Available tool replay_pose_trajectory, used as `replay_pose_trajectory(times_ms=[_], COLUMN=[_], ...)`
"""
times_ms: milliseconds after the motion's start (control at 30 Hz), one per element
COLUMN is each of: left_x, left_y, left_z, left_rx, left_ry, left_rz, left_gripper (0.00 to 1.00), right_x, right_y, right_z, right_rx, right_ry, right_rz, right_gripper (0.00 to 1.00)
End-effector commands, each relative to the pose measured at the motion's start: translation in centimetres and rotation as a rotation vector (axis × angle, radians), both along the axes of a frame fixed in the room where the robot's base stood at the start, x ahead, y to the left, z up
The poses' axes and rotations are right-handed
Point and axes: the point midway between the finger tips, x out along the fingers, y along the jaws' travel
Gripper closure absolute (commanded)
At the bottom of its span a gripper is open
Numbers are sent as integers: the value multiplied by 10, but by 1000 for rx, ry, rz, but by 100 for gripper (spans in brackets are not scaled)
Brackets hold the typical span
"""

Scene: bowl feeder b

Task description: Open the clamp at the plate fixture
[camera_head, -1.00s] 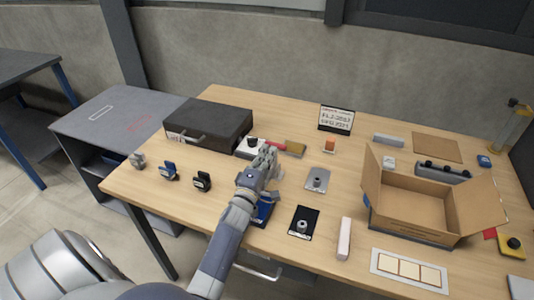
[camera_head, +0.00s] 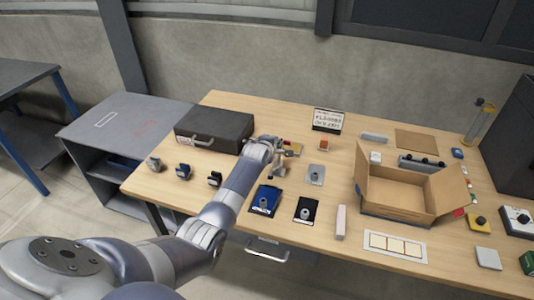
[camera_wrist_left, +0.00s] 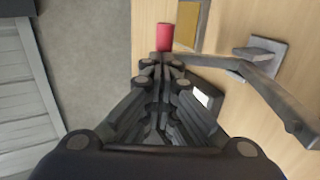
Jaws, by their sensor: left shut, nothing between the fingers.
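A grey metal bar (camera_wrist_left: 260,85) runs right from near the fingertips. My gripper hides most of the fixture in the head view. My right gripper is not in view.
The black case (camera_head: 214,127) stands to the left. An open cardboard box (camera_head: 398,190) stands right.

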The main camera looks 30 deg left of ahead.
Motion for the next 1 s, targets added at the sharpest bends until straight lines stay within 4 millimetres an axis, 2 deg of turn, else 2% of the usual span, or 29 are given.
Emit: replay_pose_trajectory(times_ms=[100,367,533,733,1000], left_x=[10,22,24,27,28], left_y=[1,4,5,5,6], left_z=[-4,-12,-18,-19,-19], left_rx=[-27,-67,-67,-66,-65], left_ry=[95,264,275,272,272], left_rz=[0,-1,-1,0,1], left_gripper=[100,100,100,100,100], right_x=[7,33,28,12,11], right_y=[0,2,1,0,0], right_z=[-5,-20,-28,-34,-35], right_rx=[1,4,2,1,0], right_ry=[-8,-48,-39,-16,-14], right_rz=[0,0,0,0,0], right_gripper=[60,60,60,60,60])
